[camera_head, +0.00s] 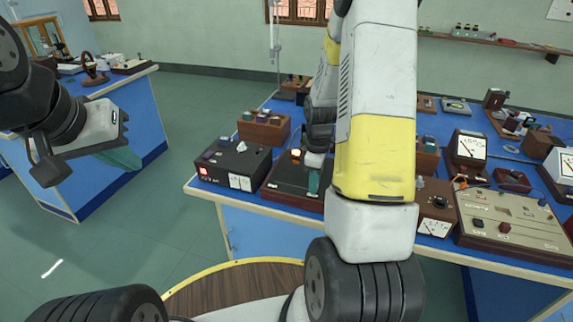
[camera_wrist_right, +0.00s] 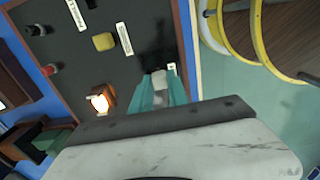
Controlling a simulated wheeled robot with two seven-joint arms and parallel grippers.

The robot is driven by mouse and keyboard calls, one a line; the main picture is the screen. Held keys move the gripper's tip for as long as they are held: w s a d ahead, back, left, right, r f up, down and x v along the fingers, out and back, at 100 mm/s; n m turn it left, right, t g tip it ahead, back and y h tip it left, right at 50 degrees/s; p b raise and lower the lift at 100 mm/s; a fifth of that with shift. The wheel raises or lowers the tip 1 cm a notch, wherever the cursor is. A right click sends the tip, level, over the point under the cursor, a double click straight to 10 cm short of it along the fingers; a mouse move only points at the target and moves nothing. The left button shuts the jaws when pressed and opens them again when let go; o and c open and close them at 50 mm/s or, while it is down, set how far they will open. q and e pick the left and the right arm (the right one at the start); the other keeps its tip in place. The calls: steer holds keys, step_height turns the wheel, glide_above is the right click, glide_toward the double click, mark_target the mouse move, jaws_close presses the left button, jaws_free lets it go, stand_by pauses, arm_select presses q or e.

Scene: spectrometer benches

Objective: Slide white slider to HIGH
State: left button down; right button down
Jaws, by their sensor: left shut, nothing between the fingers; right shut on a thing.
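The dark instrument panel (camera_head: 283,177) in a brown frame lies at the front edge of the blue bench. In the right wrist view its black face (camera_wrist_right: 75,58) carries small knobs, white labels and a lit lamp. My right gripper (camera_head: 313,181) is over the panel's right part, largely hidden behind my own arm. In the right wrist view its teal fingers (camera_wrist_right: 163,88) are shut on the small white slider (camera_wrist_right: 159,77), whose top shows between them. My left gripper (camera_head: 126,158) is shut and empty, over the floor at the left. The slider's HIGH mark cannot be read.
A black power box (camera_head: 232,164) stands just left of the panel. A wooden block (camera_head: 264,128) with terminals is behind it. A brown meter box (camera_head: 436,205) and a wide beige panel (camera_head: 515,222) are at the right. Open floor (camera_head: 190,115) separates the two benches.

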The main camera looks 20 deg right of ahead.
steer(key=shift+s+d, duration=0.1)
steer(key=shift+d, duration=0.1)
steer(key=c, duration=1.3)
jaws_free()
steer(key=shift+d, duration=0.1)
steer(key=shift+r, duration=0.1)
steer(key=shift+r, duration=3.85)
steer(key=s+a+r+m+t, duration=0.2)
steer(key=s+a+r+m, duration=0.1)
steer(key=r, duration=0.4)
steer(key=s+a+r+m+t+y, duration=0.1)
steer(key=s+a+r+m+t, duration=0.1)
steer(key=s+a+r+m, duration=0.2)
steer(key=s+a+r+m+t+y, duration=0.1)
steer(key=s+a+r, duration=0.4)
steer(key=s+r, duration=0.5)
steer(key=shift+a+m+t, duration=0.35)
steer(key=shift+m+t, duration=0.25)
steer(key=shift+m, duration=0.7)
